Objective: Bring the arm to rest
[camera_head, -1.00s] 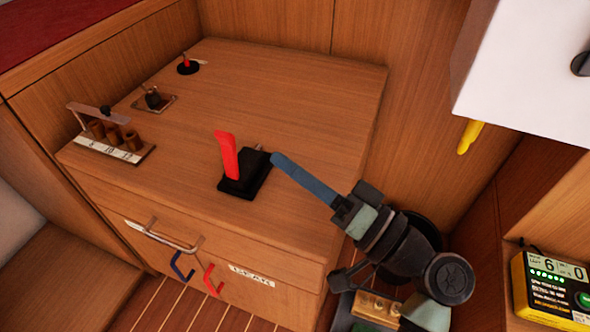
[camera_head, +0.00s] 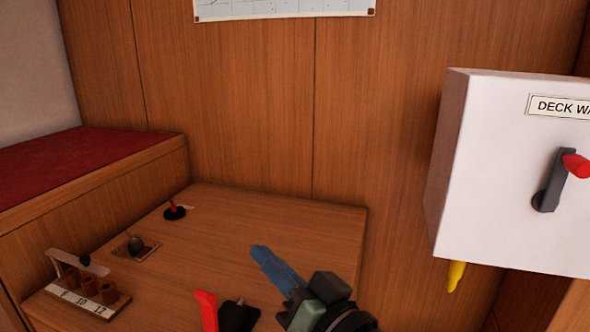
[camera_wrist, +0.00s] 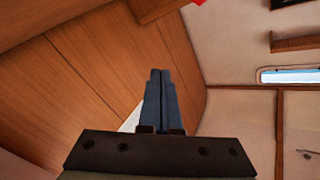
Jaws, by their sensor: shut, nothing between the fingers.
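My gripper (camera_head: 262,255) is in the lower middle of the head view, its blue fingers together and pointing up and to the left. It appears over the right part of the wooden counter (camera_head: 330,222), and nothing shows between its fingers. In the wrist view the two blue fingers (camera_wrist: 157,85) lie side by side, shut and empty, with wood panelling and a pale wall beyond them. Most of my arm is below the edge of the head view.
A red lever (camera_head: 206,310) on a black base stands on the counter, left of my gripper. A socket rack (camera_head: 85,290) sits at the left. A white box (camera_head: 500,170) with a red-tipped handle (camera_head: 560,180) hangs at the right, a yellow piece (camera_head: 455,275) below it.

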